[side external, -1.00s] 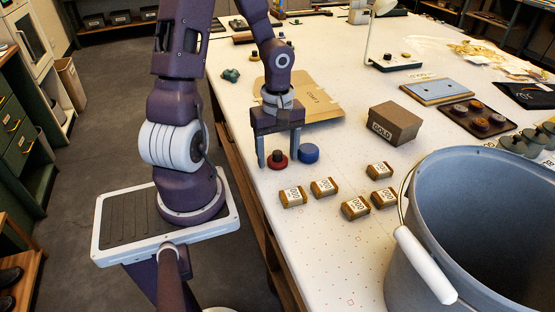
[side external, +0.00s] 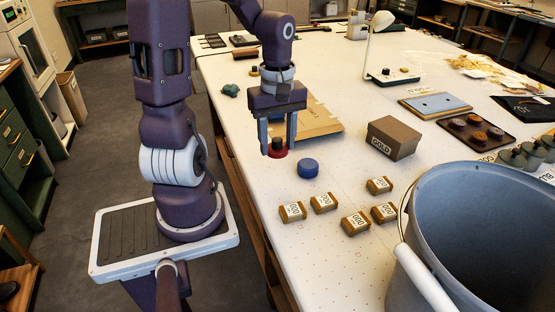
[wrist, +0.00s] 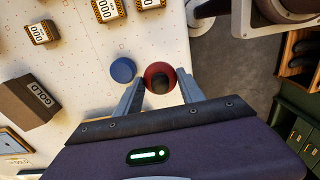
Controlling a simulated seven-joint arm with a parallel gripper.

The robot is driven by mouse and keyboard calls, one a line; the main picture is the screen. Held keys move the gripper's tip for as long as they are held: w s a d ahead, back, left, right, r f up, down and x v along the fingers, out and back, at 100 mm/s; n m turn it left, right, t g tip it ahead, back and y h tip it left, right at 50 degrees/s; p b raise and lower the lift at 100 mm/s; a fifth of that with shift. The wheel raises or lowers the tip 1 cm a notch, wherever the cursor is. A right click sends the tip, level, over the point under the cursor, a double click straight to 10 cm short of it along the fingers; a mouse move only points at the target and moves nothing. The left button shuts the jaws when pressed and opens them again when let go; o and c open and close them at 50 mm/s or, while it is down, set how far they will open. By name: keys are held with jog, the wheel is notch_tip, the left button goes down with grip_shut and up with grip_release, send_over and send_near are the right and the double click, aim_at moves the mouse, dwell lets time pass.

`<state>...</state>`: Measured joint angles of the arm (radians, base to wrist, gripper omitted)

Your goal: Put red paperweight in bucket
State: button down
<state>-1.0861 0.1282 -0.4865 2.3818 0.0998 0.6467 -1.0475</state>
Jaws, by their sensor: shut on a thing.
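The red paperweight (side external: 278,152) is a round red disc with a dark knob on top. My gripper (side external: 278,150) is shut on it by the knob and holds it above the table near the table's left edge. In the wrist view the paperweight (wrist: 159,78) sits between my two fingers. The grey bucket (side external: 480,215) stands at the front right of the side view, with its open top facing up and a white handle grip on its left side. The bucket is not in the wrist view.
A blue paperweight (side external: 308,168) sits on the table just right of my gripper. Several gold-brown labelled blocks (side external: 355,222) lie between it and the bucket. A brown box marked GOLD (side external: 394,137) stands behind them. Flat cardboard (side external: 318,118) lies behind my gripper.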

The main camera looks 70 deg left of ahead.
notch_tip(320, 180, up, 2)
jog(key=w+d+r+m, duration=0.2)
jog(key=w+d+m, duration=0.3)
jog(key=w+m, duration=0.3)
jog(key=w+d+r+m, duration=0.3)
jog(key=w+d+m, duration=0.25)
jog(key=w, duration=0.55)
jog(key=w+d+r+m, duration=0.1)
jog(key=d+r, duration=0.4)
jog(key=d, duration=0.4)
jog(key=w+d+r+m, duration=0.1)
jog(key=d+r, duration=0.5)
jog(key=d, duration=0.2)
jog(key=s+d+f, duration=0.1)
jog(key=s+d, duration=0.1)
jog(key=d, duration=0.6)
jog(key=s+d+f, duration=0.2)
jog(key=f, duration=0.6)
jog(key=s+d+f+m, duration=0.1)
jog(key=s+d+f, duration=0.1)
jog(key=f, duration=0.6)
jog(key=s+d+f+m, duration=0.1)
jog(key=s+d+f, duration=0.1)
jog(key=f, duration=0.6)
jog(key=shift+s+d+f+m, duration=0.1)
jog(key=shift+d+f+m, duration=0.15)
jog(key=shift+d, duration=0.15)
jog(key=shift+f, duration=0.1)
